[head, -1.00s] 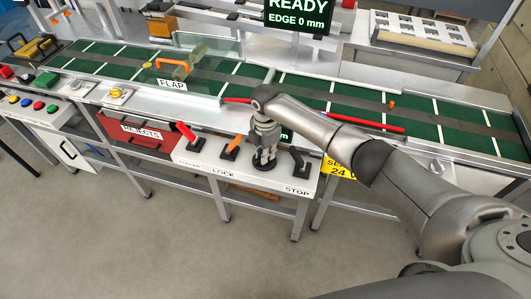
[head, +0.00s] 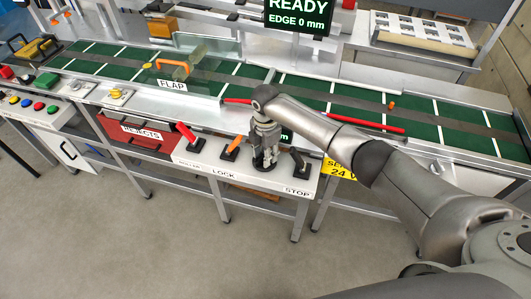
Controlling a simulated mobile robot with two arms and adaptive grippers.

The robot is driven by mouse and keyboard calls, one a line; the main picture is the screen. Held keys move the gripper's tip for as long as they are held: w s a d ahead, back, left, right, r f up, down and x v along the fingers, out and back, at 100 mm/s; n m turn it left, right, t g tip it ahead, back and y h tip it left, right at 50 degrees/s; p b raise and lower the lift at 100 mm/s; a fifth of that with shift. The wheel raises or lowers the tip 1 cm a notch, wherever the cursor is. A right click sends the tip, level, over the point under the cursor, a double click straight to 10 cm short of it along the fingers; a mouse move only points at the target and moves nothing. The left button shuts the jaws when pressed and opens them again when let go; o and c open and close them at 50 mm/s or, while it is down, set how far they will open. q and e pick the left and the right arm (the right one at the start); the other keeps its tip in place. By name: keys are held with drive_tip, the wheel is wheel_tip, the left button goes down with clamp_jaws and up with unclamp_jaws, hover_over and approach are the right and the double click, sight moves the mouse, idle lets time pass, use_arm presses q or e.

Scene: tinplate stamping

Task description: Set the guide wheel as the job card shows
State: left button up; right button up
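My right gripper (head: 265,152) points straight down at the front control panel (head: 225,168), between the orange lever and the STOP lever. A round black base (head: 264,166) shows just under its fingertips. The gripper covers most of whatever control stands there, so I cannot tell whether this is the guide wheel or whether the fingers hold it. The screen (head: 298,15) above the belt reads READY, EDGE 0 mm. A yellow card (head: 338,169) with "24" is partly hidden behind my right arm. I cannot make out a job card for the wheel. My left gripper is out of view.
A red lever (head: 187,133), an orange lever (head: 231,147) and a dark STOP lever (head: 301,163) stand close around the gripper. Red guide bars (head: 365,122) lie over the green belt (head: 455,122) behind. A clear flap with an orange handle (head: 172,68) is further left.

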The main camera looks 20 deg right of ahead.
wheel_tip(320, 180, up, 12)
idle(0.4)
idle(0.3)
